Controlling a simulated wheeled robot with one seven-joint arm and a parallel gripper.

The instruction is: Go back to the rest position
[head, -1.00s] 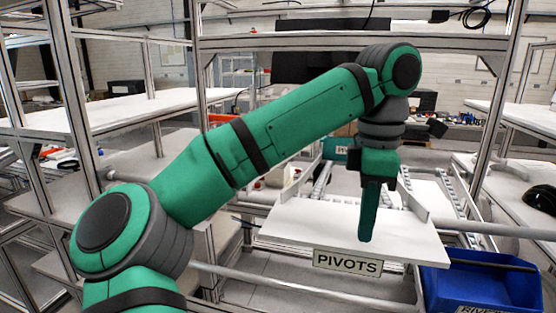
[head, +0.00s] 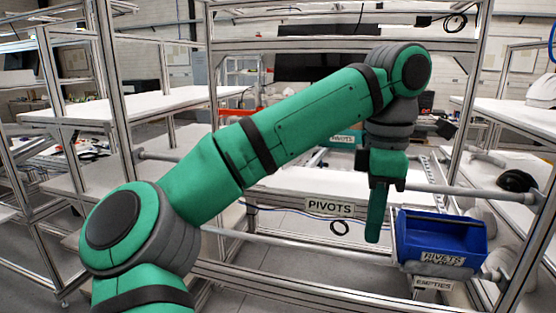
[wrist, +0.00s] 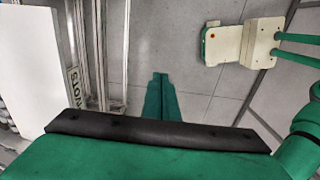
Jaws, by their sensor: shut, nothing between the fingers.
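My gripper (head: 373,240) hangs pointing down from my bent green arm, in front of the rack. Its fingers are together with nothing between them. In the wrist view my gripper (wrist: 160,76) also shows closed, above bare grey floor. The fingertips hang just left of a blue bin labelled RIVETS (head: 441,238) in the head view; the gap in depth is hard to tell. My forearm hides part of the rack behind it.
The rack's white shelf (head: 290,184) with a PIVOTS label (head: 331,208) lies behind my gripper. An EMPTIES label (head: 433,284) sits below the bin. A dark helmet shell (head: 515,180) lies on the right table. White shelving (head: 150,103) stands at left. Floor (wrist: 205,90) below my gripper is clear.

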